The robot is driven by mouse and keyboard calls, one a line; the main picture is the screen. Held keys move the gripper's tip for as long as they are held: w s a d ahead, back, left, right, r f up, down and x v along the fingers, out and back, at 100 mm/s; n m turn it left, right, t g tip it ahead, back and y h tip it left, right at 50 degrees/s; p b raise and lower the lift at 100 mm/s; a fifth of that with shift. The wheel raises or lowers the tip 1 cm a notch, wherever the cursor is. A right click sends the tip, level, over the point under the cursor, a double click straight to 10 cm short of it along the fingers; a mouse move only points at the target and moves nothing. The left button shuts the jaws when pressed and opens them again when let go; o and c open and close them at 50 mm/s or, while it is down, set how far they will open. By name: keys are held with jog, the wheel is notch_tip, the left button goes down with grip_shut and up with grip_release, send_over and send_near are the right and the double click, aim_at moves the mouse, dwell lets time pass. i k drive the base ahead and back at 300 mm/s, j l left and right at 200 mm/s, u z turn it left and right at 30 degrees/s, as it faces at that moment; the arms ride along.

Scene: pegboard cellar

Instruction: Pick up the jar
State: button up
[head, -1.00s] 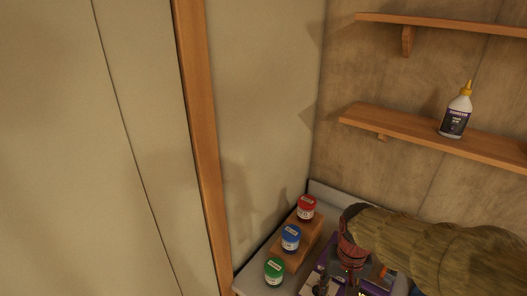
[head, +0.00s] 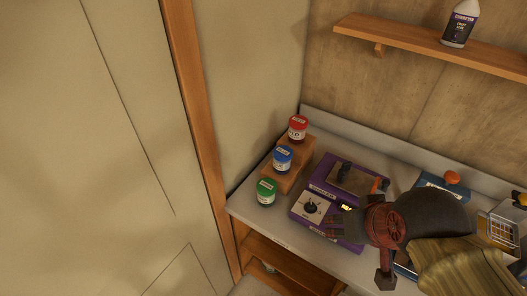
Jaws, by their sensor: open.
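Three small jars show at the left end of the counter in the head view. A red-lidded jar (head: 298,128) and a blue-lidded jar (head: 283,159) stand on a wooden block (head: 301,171). A green-lidded jar (head: 266,192) stands in front of them, near the counter's left edge. All are upright; which one is the task's jar cannot be told. My gripper (head: 357,252), dark red and black, is open to the right of the jars, above the counter's front part and apart from them. Nothing is seen between its fingers.
A purple device (head: 319,208) with a dial stands between the jars and my gripper. A wall shelf (head: 400,44) holds a bottle (head: 460,24). A wooden post (head: 194,110) stands left.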

aim_at(265, 202)
jog(key=k+j+z, duration=0.15)
jog(key=z, duration=0.2)
jog(key=k+j+z, duration=0.15)
jog(key=j+z, duration=0.2)
jog(key=k+j+z, duration=0.1)
jog(key=z, duration=0.25)
jog(key=k+l, duration=0.05)
jog(key=k, duration=0.05)
